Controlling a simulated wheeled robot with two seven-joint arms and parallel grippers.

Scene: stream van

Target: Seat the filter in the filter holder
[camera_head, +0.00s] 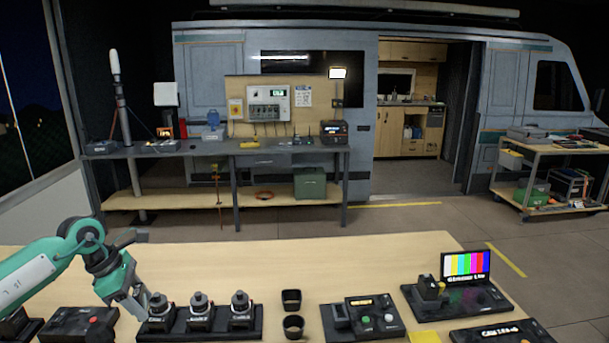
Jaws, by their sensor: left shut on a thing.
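My left gripper (144,305) reaches down from the left to a black rack (185,335) at the front of the wooden table. It is shut at the leftmost of three dark, knob-topped pieces (160,305), which look like the filters. That piece is partly covered by the fingers and seems still at its rack place. The middle piece (200,306) and the right piece (241,306) stand upright in the rack. Which thing is the filter holder is unclear; a small black device (431,288) beside a colour-bar screen (466,265) is one candidate. My right gripper is not seen.
Two black cups (291,298) stand right of the rack. A button box (364,316) is farther right, with a yellow note (424,338) near it. The table's back half is clear.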

